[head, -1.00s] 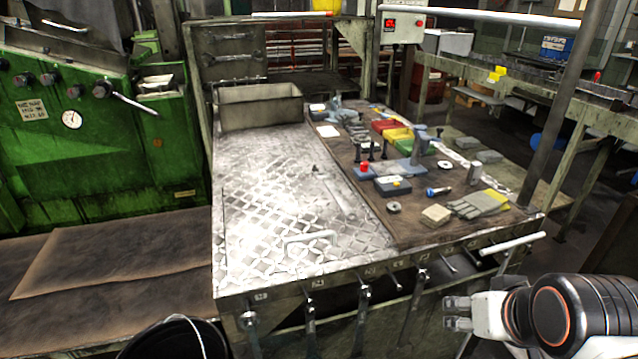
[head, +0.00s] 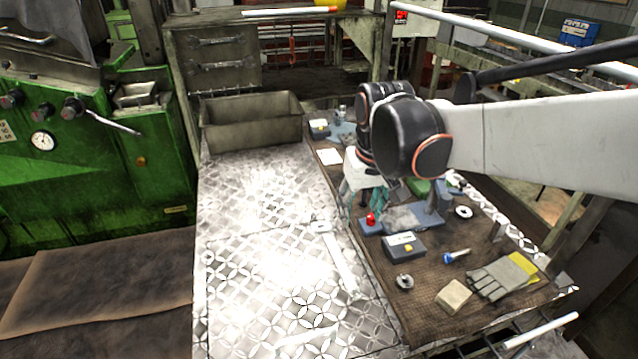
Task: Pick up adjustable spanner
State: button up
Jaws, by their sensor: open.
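The adjustable spanner (head: 340,262) is a pale metal tool lying flat on the shiny patterned metal plate. Its head (head: 322,228) points to the back and its handle runs toward the front right, close to the edge of the brown mat. My gripper (head: 363,207) points down with teal fingers spread open. In the picture it is above and right of the spanner's head, apart from it, over the mat's left edge. I see nothing held between the fingers. My arm comes in from the right and hides part of the mat.
A red-topped block (head: 371,218) stands close by the gripper. A grey box (head: 404,246), a blue-handled tool (head: 456,256), a tan block (head: 454,297) and gloves (head: 503,277) lie on the mat (head: 425,310). A metal bin (head: 252,130) stands at the back left. The plate (head: 255,270) left of the spanner is clear.

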jog(key=g+p, duration=0.2)
jog(key=p, duration=0.2)
send_over(331, 240)
jog(key=shift+n, duration=0.4)
notch_tip(331, 240, down, 15)
jog(key=b, duration=0.3)
jog(key=shift+r, duration=0.1)
grip_shut()
